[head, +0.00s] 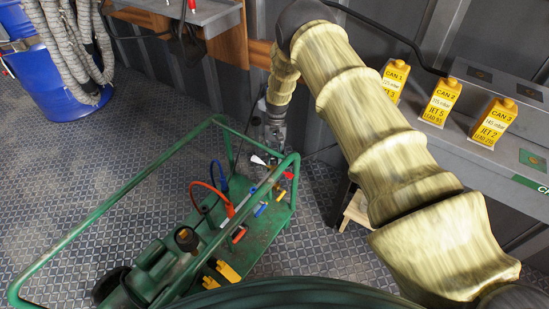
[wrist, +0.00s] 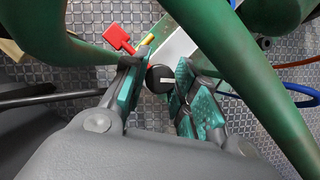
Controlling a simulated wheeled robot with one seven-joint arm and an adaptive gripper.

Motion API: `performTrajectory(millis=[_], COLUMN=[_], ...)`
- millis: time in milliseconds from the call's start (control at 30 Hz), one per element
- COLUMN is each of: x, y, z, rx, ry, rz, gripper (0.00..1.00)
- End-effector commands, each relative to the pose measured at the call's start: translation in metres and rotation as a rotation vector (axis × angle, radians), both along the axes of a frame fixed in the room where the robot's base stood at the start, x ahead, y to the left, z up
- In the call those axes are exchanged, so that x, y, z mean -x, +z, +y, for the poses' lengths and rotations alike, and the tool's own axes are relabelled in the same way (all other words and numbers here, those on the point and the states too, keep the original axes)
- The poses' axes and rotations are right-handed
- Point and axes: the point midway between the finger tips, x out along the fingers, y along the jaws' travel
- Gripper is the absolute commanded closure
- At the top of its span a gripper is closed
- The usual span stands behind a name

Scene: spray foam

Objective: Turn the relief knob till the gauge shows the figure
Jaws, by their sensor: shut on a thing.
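The relief knob (wrist: 160,79) is small, round and black with a pale pointer line across its top. It sits between the fingertips of my gripper (wrist: 158,78) in the wrist view, which is shut on it from two sides. The pointer line lies nearly level in that view. In the head view my gripper (head: 274,136) reaches down at the far end of the green cart (head: 262,222), and the knob is hidden there. A pale plate (wrist: 180,44) shows beside the knob. I cannot make out a gauge face or its reading.
Green cart rails (wrist: 285,100) pass close to my gripper. A red handle (wrist: 119,38) with a yellow stub is near the left finger. Red (head: 222,195) and blue hoses loop over the cart. Yellow cans (head: 440,102) stand on the bench at right; a blue drum (head: 58,82) stands far left.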

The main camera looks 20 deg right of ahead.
Motion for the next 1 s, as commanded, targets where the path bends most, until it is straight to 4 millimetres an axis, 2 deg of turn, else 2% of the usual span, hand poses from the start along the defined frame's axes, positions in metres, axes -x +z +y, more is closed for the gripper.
performTrajectory(millis=[567, 600, 667, 700, 1000], x=[-0.0005, -0.0006, -0.0005, -0.0004, -0.0004], y=[0.0003, 0.0004, 0.0003, 0.0003, 0.0006], z=[0.0001, 0.0001, 0.0001, 0.0001, 0.0000], rx=[0.000, 0.000, 0.000, 0.000, 0.000], ry=[0.033, 0.032, 0.032, 0.032, 0.032], rz=[-0.001, -0.001, -0.001, -0.001, -0.001], gripper=[0.96, 0.65, 0.54, 0.51, 0.51])
